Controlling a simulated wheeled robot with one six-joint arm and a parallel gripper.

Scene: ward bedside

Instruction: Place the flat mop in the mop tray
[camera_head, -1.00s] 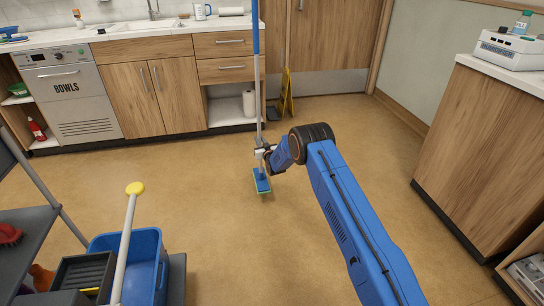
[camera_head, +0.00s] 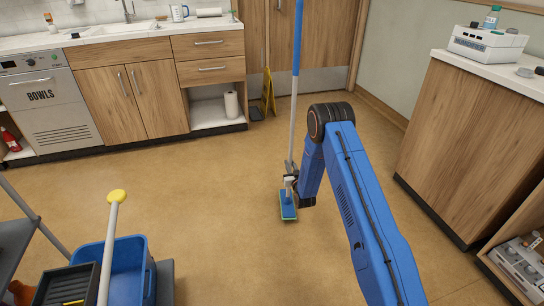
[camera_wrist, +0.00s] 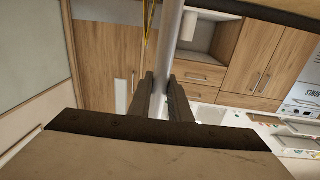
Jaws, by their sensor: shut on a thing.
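The flat mop (camera_head: 292,125) stands nearly upright in the head view, with a long pole, blue above and grey below, and a blue head with a green edge low over or on the floor. I cannot tell if its head touches the floor. My gripper (camera_head: 290,184) is shut on the lower pole, just above the head. In the wrist view, the two dark fingers of my gripper (camera_wrist: 162,92) close around the grey pole of the mop (camera_wrist: 171,48).
A blue bucket (camera_head: 130,272) with a yellow-topped handle is at lower left. Wooden cabinets (camera_head: 140,98) line the back, and a counter unit (camera_head: 465,150) the right. The middle floor is clear.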

